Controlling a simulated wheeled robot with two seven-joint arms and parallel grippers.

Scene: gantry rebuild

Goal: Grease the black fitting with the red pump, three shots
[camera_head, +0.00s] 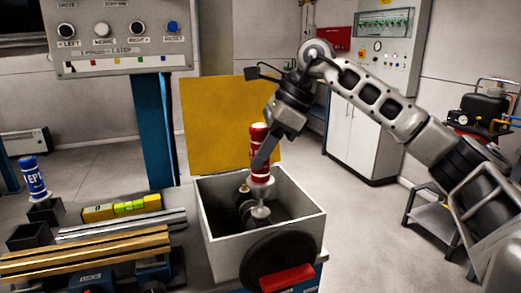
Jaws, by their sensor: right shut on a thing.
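The red pump (258,133) stands upright in my right gripper (264,158), which is shut on its red body. Its pale lower end (260,211) reaches down inside the open grey box (221,248). Dark and metallic parts (243,203) sit in the box beside and behind the pump's lower end, with a small brass-coloured piece on top. I cannot tell which of them is the black fitting, or whether the pump's tip touches it; the pump and box wall partly hide them. My left gripper is not in view.
The box's yellow lid (215,125) stands open behind. A black wheel with a red handle (288,278) is on its front. A blue pump (33,178) stands at left by black holders (27,236). A level (122,207) and rails lie nearby. A button panel (118,35) hangs above.

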